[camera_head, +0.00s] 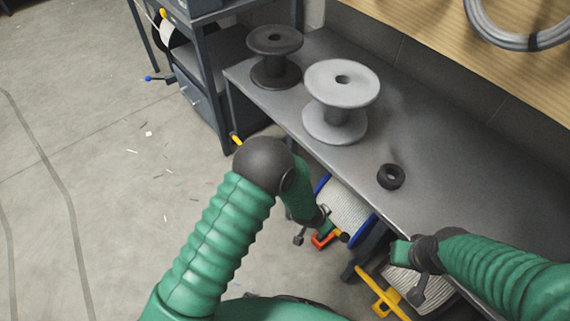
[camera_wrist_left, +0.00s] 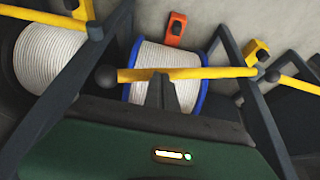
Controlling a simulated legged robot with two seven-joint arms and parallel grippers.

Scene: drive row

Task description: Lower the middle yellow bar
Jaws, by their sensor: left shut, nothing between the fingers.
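The middle yellow bar (camera_wrist_left: 215,73) runs across the front of a white-wound spool with blue rims (camera_wrist_left: 165,60) in the left wrist view. A dark ball knob (camera_wrist_left: 106,76) sits at its left end; its right end meets a dark post. My left gripper (camera_wrist_left: 162,92) is shut and empty, its fingertips close at the bar's near side; I cannot tell if they touch. In the head view my left gripper (camera_head: 325,226) is by the blue-rimmed spool (camera_head: 348,212), and the bar is mostly hidden.
An orange-red block (camera_wrist_left: 175,30) stands behind the bar, and a yellow one (camera_wrist_left: 256,52) to its right. Another white spool (camera_wrist_left: 48,58) is at left. Above is a grey bench (camera_head: 450,170) with a dark reel (camera_head: 274,60), a grey reel (camera_head: 335,125) and a black ring (camera_head: 391,176). Floor at left is open.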

